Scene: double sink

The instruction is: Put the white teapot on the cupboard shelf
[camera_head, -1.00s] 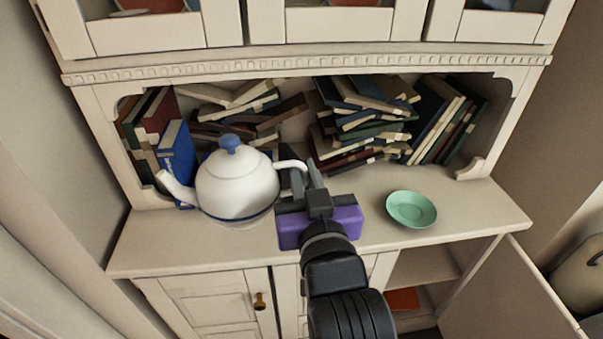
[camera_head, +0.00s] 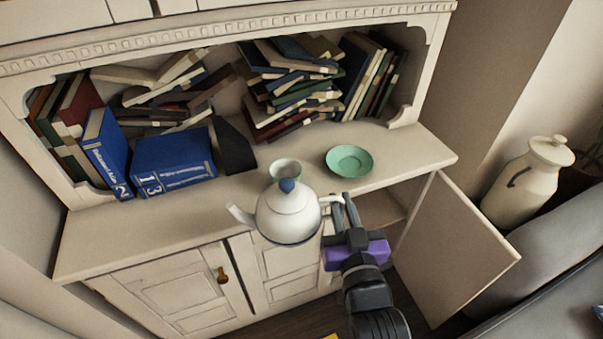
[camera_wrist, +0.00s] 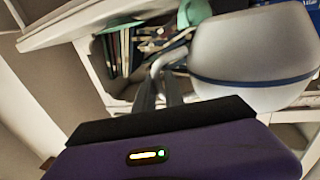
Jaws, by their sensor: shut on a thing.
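The white teapot (camera_head: 288,214) has a blue lid knob and a blue band, and its spout points left. My gripper (camera_head: 342,205) is shut on its handle at the right side and holds it upright in front of the counter edge. In the wrist view the teapot (camera_wrist: 252,50) fills the upper right, with its handle between the fingers (camera_wrist: 160,85). The cupboard (camera_head: 120,235) has an open right door (camera_head: 458,250). Its lower shelf (camera_head: 380,210) shows partly behind my gripper; the rest is hidden by the teapot and arm.
A green saucer (camera_head: 349,160) lies on the counter, and a small pale green cup (camera_head: 285,170) stands behind the teapot. Blue books (camera_head: 172,160) and several stacked books fill the back. A cream jar (camera_head: 530,180) stands at the right beyond the door.

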